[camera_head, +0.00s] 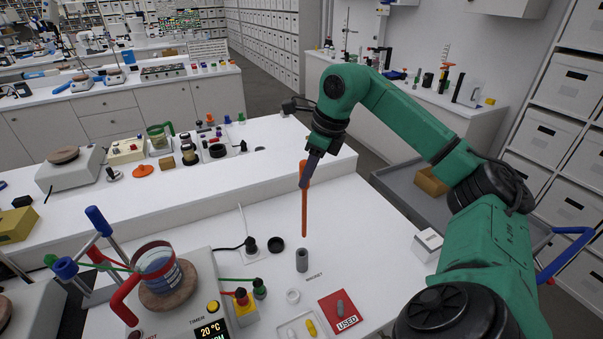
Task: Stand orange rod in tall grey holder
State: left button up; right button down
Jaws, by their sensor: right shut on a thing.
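The orange rod (304,212) hangs nearly upright from my right gripper (303,178), which is shut on its upper part. The tall grey holder (302,261) is a small grey cylinder standing on the white bench. The rod's lower end shows above and slightly right of the holder in the picture, apart from it. The exact height of the rod over the bench is hard to judge. My left gripper does not show.
A hot plate with a glass beaker (158,266) stands to the left. A black ring (276,244), a white ring (292,296), a red USED card (345,312) and a white box (427,244) lie around the holder. Bare bench (360,230) lies to the right.

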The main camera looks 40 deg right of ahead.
aim_at(306, 193)
jog(key=shift+d+f+b, duration=0.1)
jog(key=shift+f+b, duration=0.2)
jog(key=shift+f, duration=0.05)
jog(key=f+b, duration=0.1)
jog(key=a+f+b, duration=0.1)
jog(key=shift+w+a+f+b, duration=0.2)
jog(key=shift+w+f+b, duration=0.1)
jog(key=shift+w+f, duration=0.1)
jog(key=shift+s+d+f+b, duration=0.1)
jog(key=shift+d+f+b, duration=0.05)
jog(key=shift+f+b, duration=0.35)
jog(key=shift+s+d+f+b, duration=0.1)
jog(key=shift+f+b, duration=0.25)
jog(key=shift+f, duration=0.1)
jog(key=shift+d+f, duration=0.2)
jog(key=shift+f, duration=0.05)
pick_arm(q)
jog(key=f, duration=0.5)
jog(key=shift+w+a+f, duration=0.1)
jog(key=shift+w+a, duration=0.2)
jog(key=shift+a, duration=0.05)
pick_arm(e)
jog(key=shift+a+r, duration=0.1)
jog(key=shift+a, duration=0.1)
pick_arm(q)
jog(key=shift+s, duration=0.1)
pick_arm(e)
jog(key=shift+d, duration=0.1)
